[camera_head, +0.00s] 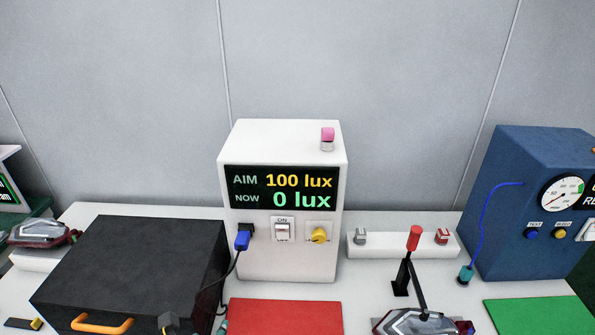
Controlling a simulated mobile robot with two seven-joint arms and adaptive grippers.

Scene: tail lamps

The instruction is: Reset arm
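Neither of my grippers can be made out in the head view. No arm of mine clearly shows. A tail lamp (415,322) lies at the lower right, cut by the bottom edge, beside a black lever clamp with a red handle (414,238) standing up. Another tail lamp (40,233) rests on a white block at the left. The white tester (250,258) in the middle reads AIM 100 lux and NOW 0 lux. A blue plug (242,240) is in its front, beside a switch (282,231) and a yellow knob (319,235).
A black box (140,260) with an orange handle (101,325) stands front left. A red mat (285,318) and a green mat (540,315) lie at the front. A blue gauge box (515,220) stands right; a teal connector (466,273) hangs from its blue cable. Wall behind.

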